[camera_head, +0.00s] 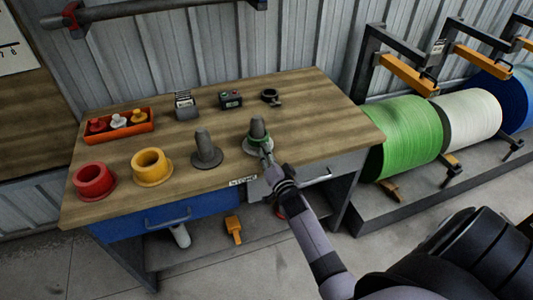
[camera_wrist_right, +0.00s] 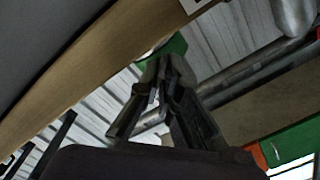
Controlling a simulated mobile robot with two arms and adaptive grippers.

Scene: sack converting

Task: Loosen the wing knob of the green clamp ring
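The green clamp ring (camera_head: 262,143) sits around the base of a grey cone-shaped spindle (camera_head: 257,127) near the right front of the workbench. My right gripper (camera_head: 266,155) reaches in from the front right, with its fingertips at the ring's front edge. In the right wrist view the fingers (camera_wrist_right: 166,66) come together at their tips, right against the green of the ring (camera_wrist_right: 178,46). The wing knob is hidden by the fingertips; they appear shut on it. My left gripper is not in view.
The wooden workbench (camera_head: 310,105) also bears a second grey cone (camera_head: 206,150), a yellow flanged ring (camera_head: 152,167), a red one (camera_head: 94,181), an orange tray (camera_head: 118,127) and small devices (camera_head: 230,99). Green (camera_head: 410,138) and white (camera_head: 468,117) rolls stand right of the bench.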

